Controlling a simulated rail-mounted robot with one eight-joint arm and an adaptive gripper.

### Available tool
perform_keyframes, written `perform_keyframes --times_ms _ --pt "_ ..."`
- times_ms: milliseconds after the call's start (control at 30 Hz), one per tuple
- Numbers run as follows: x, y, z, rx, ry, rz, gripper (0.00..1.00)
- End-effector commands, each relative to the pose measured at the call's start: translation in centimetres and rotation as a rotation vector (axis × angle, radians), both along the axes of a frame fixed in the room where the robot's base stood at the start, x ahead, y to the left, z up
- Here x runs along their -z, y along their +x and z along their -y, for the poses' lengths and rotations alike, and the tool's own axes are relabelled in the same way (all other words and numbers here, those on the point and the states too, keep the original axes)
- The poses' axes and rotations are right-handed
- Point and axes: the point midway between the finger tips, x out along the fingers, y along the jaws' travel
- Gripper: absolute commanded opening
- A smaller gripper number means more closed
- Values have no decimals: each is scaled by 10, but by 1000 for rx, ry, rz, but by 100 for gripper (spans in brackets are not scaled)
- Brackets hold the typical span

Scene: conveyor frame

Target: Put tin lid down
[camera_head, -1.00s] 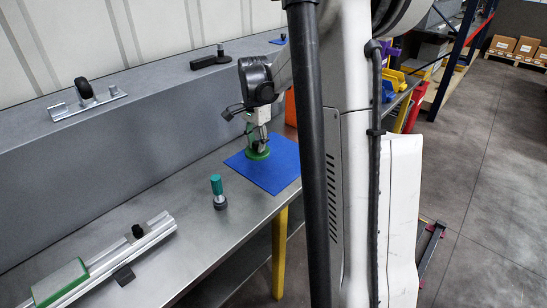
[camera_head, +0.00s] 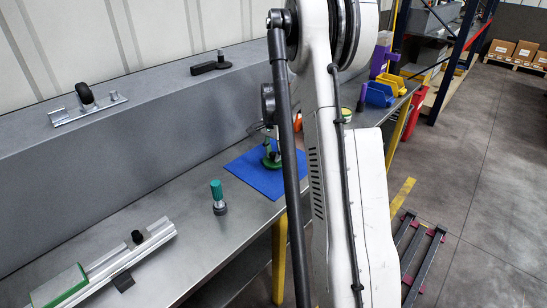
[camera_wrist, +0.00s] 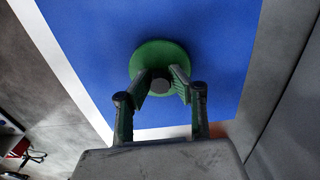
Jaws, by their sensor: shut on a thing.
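The tin lid is a green disc (camera_wrist: 158,52) with a dark grey knob in its middle. My gripper (camera_wrist: 161,80) is shut on the knob, with one finger on each side of it. In the head view the green lid (camera_head: 271,161) shows under the gripper, partly hidden by it and close beside my arm. The lid is over the blue mat (camera_head: 247,170) on the grey bench. I cannot tell whether it touches the mat or hangs just above it.
A teal-topped cylinder (camera_head: 217,196) stands on the bench left of the mat. A metal rail with a green-edged block (camera_head: 62,288) lies at the front left. A caster (camera_head: 86,95) and a black-handled part (camera_head: 211,64) sit on the raised ledge. Bins (camera_head: 378,95) stand farther right.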

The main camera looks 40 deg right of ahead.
Motion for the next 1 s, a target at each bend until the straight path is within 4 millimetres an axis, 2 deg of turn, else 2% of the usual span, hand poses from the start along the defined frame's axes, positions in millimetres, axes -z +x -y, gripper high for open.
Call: perform_keyframes --times_ms 100,467,500,633,1000 --pt "12 0 0 0 0 0 2" --pt "17 0 0 0 0 0 2" --pt "17 0 0 0 0 0 21" --pt "16 0 0 0 0 0 38" --pt "12 0 0 0 0 0 39"
